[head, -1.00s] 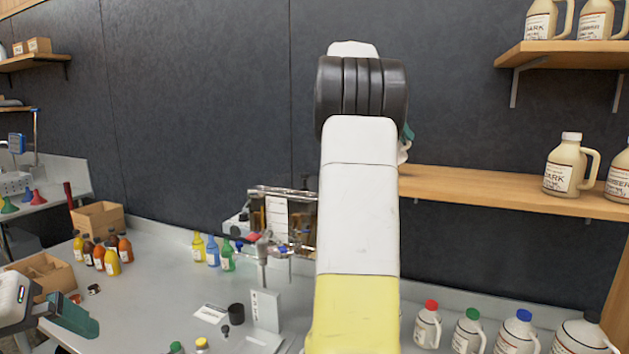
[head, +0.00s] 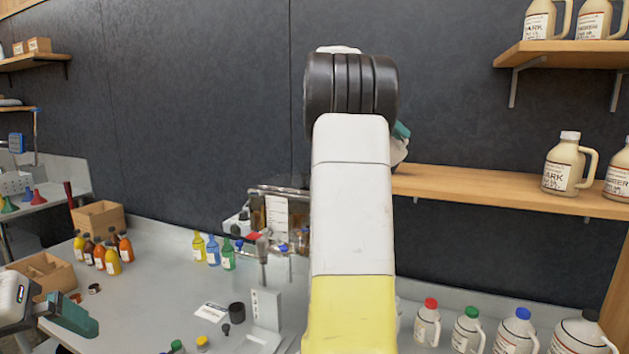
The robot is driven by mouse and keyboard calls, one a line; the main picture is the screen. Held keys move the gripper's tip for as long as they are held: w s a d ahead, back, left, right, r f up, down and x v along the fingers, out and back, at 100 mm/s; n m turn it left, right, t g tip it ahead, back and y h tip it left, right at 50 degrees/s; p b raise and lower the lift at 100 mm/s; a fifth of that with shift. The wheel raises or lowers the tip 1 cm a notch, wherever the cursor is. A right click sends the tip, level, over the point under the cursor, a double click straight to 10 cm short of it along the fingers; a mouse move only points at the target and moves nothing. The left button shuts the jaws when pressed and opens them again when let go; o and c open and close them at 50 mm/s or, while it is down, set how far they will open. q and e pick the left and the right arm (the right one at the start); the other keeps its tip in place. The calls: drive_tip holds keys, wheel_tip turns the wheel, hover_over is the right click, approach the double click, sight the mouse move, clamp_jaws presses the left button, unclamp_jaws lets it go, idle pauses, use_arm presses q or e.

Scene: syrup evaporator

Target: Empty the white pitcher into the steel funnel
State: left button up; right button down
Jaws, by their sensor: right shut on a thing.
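My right arm rises through the middle of the head view and hides most of its own gripper. Only a teal part of my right gripper (head: 402,130) shows past the arm's right edge, with a small white piece just below it. I cannot tell whether that piece is the white pitcher or part of the gripper. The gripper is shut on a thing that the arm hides. No steel funnel can be made out. My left gripper (head: 75,316) is low at the left edge, over the bench; its opening cannot be judged.
A metal apparatus (head: 277,215) is behind my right arm. Capped jugs (head: 468,330) line the right front. A wooden shelf (head: 470,188) holds more jugs.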

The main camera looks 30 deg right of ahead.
drive_tip(key=shift+w+a+r+h+b, duration=0.2)
drive_tip(key=shift+a+h+b, duration=0.15)
drive_tip(key=shift+h+b, duration=0.5)
drive_tip(key=shift+a+g+h+b, duration=0.2)
drive_tip(key=shift+g+h+b, duration=0.45)
drive_tip(key=shift+b, duration=2.65)
drive_tip(key=shift+w+a+n+g+h, duration=0.2)
drive_tip(key=shift+a+h, duration=0.1)
drive_tip(key=shift+h, duration=0.5)
drive_tip(key=shift+w+a+n+g+h, duration=0.1)
drive_tip(key=shift+a+n+h, duration=0.15)
drive_tip(key=shift+h, duration=0.55)
idle(1.2)
drive_tip(key=shift+a+h, duration=0.3)
idle(0.8)
